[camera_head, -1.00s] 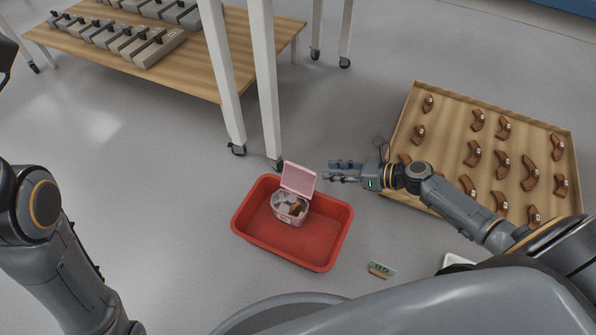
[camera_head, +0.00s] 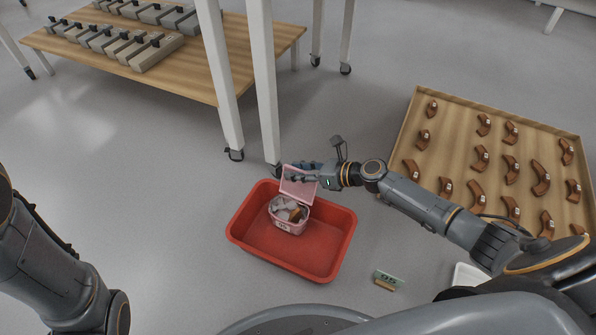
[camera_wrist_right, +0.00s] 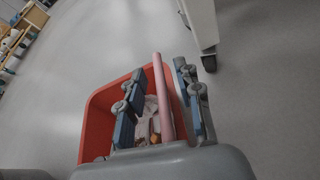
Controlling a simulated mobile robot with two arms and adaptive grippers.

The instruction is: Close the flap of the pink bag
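The pink bag (camera_head: 289,226) stands upright inside the red tray (camera_head: 252,245), left of its middle, with several pieces in it. Its flap (camera_head: 297,184) is open and stands up at the back. My right gripper (camera_head: 294,174) is at the flap's upper part, reaching in from the right. In the right wrist view, the flap (camera_wrist_right: 163,100) shows edge-on between the two separated blue-grey fingers of the gripper (camera_wrist_right: 159,72), with gaps visible on both sides. My left arm is at the left edge; its gripper is out of view.
A wooden tray (camera_head: 398,165) with several brown sherds lies at the right. A labelled block (camera_head: 387,281) lies on the floor right of the red tray. White table legs (camera_head: 265,110) stand just behind the bag. A wooden shelf (camera_head: 200,85) holds grey objects.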

